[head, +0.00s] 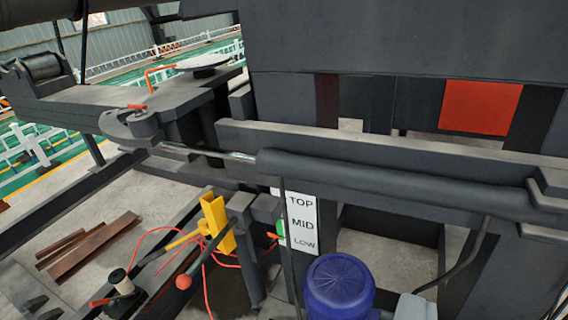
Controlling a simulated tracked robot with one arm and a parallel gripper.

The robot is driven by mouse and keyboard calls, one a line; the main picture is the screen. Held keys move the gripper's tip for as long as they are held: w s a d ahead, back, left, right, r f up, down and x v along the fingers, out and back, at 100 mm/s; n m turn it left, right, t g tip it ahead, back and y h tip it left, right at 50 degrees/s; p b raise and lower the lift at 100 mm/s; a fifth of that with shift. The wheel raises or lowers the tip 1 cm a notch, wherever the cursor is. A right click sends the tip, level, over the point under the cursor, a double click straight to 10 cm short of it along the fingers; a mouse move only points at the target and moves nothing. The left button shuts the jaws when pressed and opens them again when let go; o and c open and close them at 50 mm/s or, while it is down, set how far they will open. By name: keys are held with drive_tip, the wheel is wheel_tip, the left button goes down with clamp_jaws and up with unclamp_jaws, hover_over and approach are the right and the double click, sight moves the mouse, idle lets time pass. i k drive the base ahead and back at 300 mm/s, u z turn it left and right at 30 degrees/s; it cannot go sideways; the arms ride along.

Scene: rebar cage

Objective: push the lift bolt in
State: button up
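No part is clearly recognisable as the lift bolt, and I cannot tell which fitting it is. A white label plate (302,228) reading TOP, MID and LOW stands upright in the lower middle. A small green part (281,231) with an orange tip sits at its left edge. Left of it are a yellow bracket (217,224) and a slanted lever with a red knob (183,281). An orange bent handle (159,76) and a small red handle (137,106) are on the dark arm at upper left. My gripper is not in view.
A long dark cylinder (390,185) crosses the middle right, with a bright rod at its left end. A blue motor (340,287) stands at the bottom. Red cables, a red-handled valve (119,285) and brown steel bars (90,245) lie lower left. Bare floor shows between the beams.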

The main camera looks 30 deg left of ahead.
sight(183, 282)
drive_tip(key=u, duration=0.25)
drive_tip(key=k, duration=0.95)
drive_tip(key=u, duration=0.8)
drive_tip(key=i, duration=1)
drive_tip(key=z, duration=0.05)
